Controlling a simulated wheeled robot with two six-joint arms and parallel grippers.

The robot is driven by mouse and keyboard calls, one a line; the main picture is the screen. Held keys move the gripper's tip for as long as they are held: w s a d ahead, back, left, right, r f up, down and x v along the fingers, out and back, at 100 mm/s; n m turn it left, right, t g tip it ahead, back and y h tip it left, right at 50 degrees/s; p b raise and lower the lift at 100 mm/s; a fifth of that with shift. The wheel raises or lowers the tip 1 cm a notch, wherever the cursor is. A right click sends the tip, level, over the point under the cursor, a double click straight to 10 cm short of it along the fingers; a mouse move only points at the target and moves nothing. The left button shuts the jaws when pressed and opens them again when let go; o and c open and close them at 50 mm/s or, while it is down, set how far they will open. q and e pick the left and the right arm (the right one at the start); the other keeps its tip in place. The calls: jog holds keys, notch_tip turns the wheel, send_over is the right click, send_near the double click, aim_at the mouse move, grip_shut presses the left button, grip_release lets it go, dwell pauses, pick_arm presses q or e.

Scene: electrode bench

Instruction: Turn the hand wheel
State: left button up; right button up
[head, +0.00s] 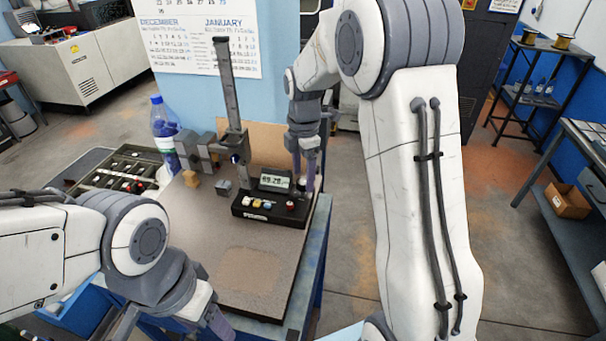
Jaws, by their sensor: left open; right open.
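A dark measuring stand with a tall column (225,85) rises from the bench board. Its black base (268,208) carries a digital display (275,181) and a row of small coloured buttons. My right gripper (305,172) points down at the right end of this base, its fingers open. A small pale round piece (301,184), perhaps part of the hand wheel, shows low between the fingers. The fingers hide much of it, and I cannot tell whether they touch it. My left gripper (205,316) is open and empty at the bottom edge, over the front left of the board, partly cut off.
A water bottle (164,127) stands left of the stand. A tray of small parts (115,163) lies further left. A small wooden block (191,179) and a grey block (223,186) sit beside the base. The front of the board (225,250) is clear.

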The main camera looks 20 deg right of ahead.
jog(key=shift+f, duration=0.85)
grip_shut()
jog(key=shift+m, duration=0.4)
jog(key=m, duration=0.4)
jog(key=shift+p, duration=0.35)
jog(key=m, duration=1)
jog(key=shift+w+r+m+p, duration=0.1)
jog(key=shift+m+p, duration=0.25)
jog(key=shift+m, duration=0.05)
jog(key=m, duration=0.4)
jog(key=shift+m, duration=0.3)
